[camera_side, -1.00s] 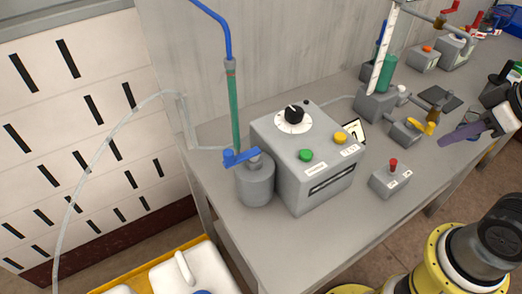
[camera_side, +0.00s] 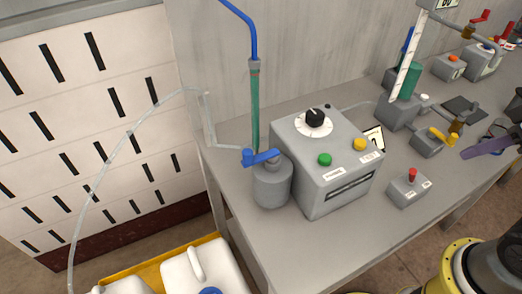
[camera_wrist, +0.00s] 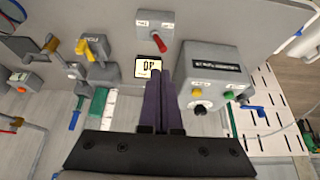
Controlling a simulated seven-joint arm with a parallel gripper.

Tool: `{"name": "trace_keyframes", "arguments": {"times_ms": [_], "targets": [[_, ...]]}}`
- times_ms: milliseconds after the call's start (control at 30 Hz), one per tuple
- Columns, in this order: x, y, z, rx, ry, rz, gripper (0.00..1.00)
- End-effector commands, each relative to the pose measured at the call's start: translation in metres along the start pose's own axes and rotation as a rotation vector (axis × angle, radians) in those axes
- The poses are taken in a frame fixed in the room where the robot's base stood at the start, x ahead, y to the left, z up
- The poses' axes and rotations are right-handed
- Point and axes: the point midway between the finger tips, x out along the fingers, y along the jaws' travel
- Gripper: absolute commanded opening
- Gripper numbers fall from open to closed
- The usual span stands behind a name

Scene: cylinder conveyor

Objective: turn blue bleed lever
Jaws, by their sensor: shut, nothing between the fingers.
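The blue bleed lever (camera_side: 262,157) sits on top of a grey cylinder (camera_side: 272,185) at the left end of the bench in the side view. It lies roughly level, beside the green-filled tube. A blue lever (camera_wrist: 251,106) also shows right of centre in the wrist view. My gripper (camera_side: 464,154) has purple fingers and is at the right edge of the side view, far from the lever. In the wrist view my gripper (camera_wrist: 168,72) has its fingers together, with nothing between them. The rest of the gripper is cut off in the side view.
A grey box (camera_side: 325,165) with a black dial and green and yellow buttons stands right of the lever. A small red-switch box (camera_side: 409,189) is in front. A yellow-handled valve (camera_side: 430,143) is near my gripper. The bench front is clear.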

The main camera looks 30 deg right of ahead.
Motion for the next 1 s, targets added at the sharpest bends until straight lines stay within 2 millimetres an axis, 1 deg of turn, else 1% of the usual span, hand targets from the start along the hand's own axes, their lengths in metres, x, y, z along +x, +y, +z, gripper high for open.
{"name": "trace_keyframes", "arguments": {"times_ms": [233, 267, 300, 367, 400, 467, 500, 567, 700, 733, 800, 867, 1000], "targets": [[0.000, 0.000, 0.000, 0.000, 0.000, 0.000, 0.00], [0.000, 0.000, 0.000, 0.000, 0.000, 0.000, 0.04], [-0.001, 0.000, 0.000, 0.000, 0.000, 0.000, 0.11], [-0.005, 0.000, -0.003, 0.000, 0.003, 0.000, 0.22], [-0.010, 0.000, -0.007, 0.000, 0.004, 0.000, 0.29], [-0.024, 0.000, -0.015, 0.000, 0.008, 0.000, 0.40], [-0.035, 0.000, -0.020, 0.000, 0.008, 0.000, 0.47], [-0.054, 0.000, -0.031, 0.000, 0.008, 0.000, 0.58], [-0.099, 0.000, -0.055, 0.000, 0.007, 0.000, 0.83], [-0.107, -0.001, -0.060, -0.004, 0.004, -0.002, 0.88], [-0.106, -0.009, -0.080, -0.062, -0.035, -0.023, 1.00], [-0.108, -0.016, -0.098, -0.105, -0.056, -0.038, 1.00], [-0.110, -0.039, -0.140, -0.218, -0.112, -0.073, 1.00]]}}
